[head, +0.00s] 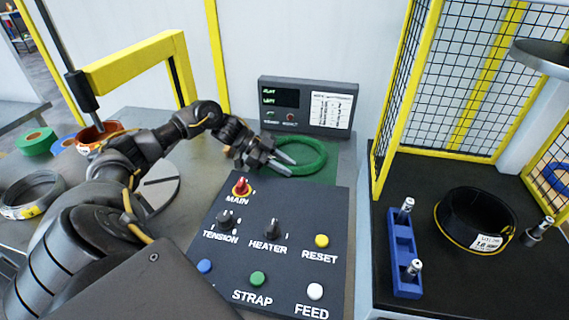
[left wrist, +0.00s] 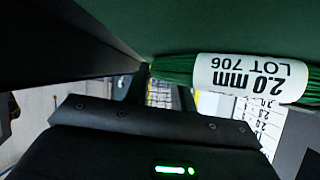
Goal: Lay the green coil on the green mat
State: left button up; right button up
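The green coil (head: 314,170) is a flat ring at the back of the bench. It appears to lie flat over the green mat (head: 343,168), which shows around and inside it; I cannot tell if all of it touches. My left gripper (head: 286,164) is at the coil's left side, its two fingers apart and reaching over the near-left rim. In the left wrist view the coil (left wrist: 175,69) shows close up with a white 2.0 mm LOT 706 tag, against the mat's green surface (left wrist: 190,25). My right gripper is not in view.
A control panel (head: 280,250) with knobs and buttons stands in front of the mat, and a display box (head: 305,107) behind. Left are green (head: 36,141) and orange (head: 98,136) rolls. A yellow mesh fence (head: 392,110) borders the right table, which holds a black coil (head: 470,225).

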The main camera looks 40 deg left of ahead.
pick_arm(q)
jog(key=o, duration=0.5)
jog(key=shift+c, duration=0.2)
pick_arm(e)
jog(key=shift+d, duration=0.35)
pick_arm(q)
jog(key=shift+r, duration=0.25)
jog(key=b+v, duration=0.1)
jog(key=v, duration=0.6)
jog(key=shift+a+r, duration=0.15)
jog(key=shift+s+a+r, duration=0.15)
jog(key=shift+a, duration=0.15)
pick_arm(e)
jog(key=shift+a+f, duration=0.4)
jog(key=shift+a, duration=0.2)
pick_arm(q)
jog(key=shift+b, duration=0.35)
